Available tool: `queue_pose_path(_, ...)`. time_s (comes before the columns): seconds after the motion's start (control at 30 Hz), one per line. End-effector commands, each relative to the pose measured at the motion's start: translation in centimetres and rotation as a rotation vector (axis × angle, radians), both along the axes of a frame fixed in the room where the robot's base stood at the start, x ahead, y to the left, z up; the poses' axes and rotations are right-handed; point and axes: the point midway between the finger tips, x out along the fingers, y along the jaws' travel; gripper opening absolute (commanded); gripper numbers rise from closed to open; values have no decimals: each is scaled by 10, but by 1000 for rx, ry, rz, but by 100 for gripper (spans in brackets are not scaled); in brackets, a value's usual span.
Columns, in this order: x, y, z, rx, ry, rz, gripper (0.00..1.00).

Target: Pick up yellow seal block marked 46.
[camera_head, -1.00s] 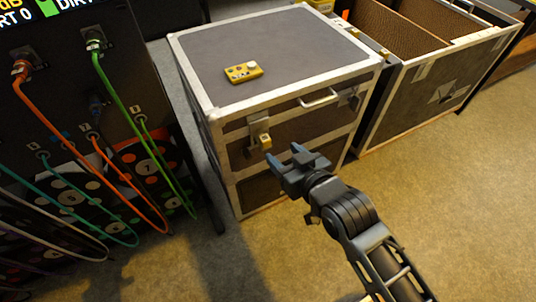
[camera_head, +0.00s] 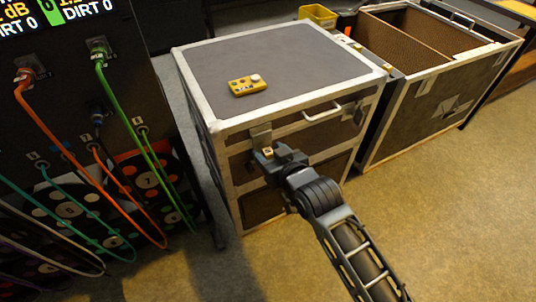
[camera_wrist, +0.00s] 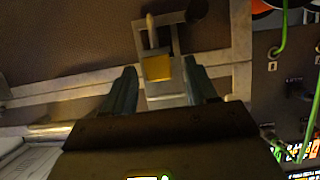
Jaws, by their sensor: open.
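The small yellow seal block (camera_head: 268,152) hangs at the latch on the front of the grey flight case (camera_head: 290,62). Its marking cannot be read. In the wrist view the yellow block (camera_wrist: 157,68) sits between and just beyond my two fingertips, below a metal latch post (camera_wrist: 152,32). My gripper (camera_head: 266,157) is open at the case front, with its fingers on either side of the block; it also shows in the wrist view (camera_wrist: 160,82). I cannot tell whether a finger touches the block.
A yellow remote-like box (camera_head: 248,85) lies on the case top. A silver handle (camera_head: 322,112) sticks out right of the latch. An open case (camera_head: 430,110) stands at right. A rack with orange and green cables (camera_head: 110,130) stands at left. The floor in front is clear.

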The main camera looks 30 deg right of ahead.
Motion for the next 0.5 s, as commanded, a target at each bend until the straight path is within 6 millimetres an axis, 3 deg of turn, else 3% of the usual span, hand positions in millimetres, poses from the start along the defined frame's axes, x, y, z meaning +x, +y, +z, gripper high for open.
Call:
queue_pose_path(0.1, 0, 0, 0, 0, 0, 0, 57)
queue_pose_path(0.5, -1, 0, 0, 0, 0, 0, 19)
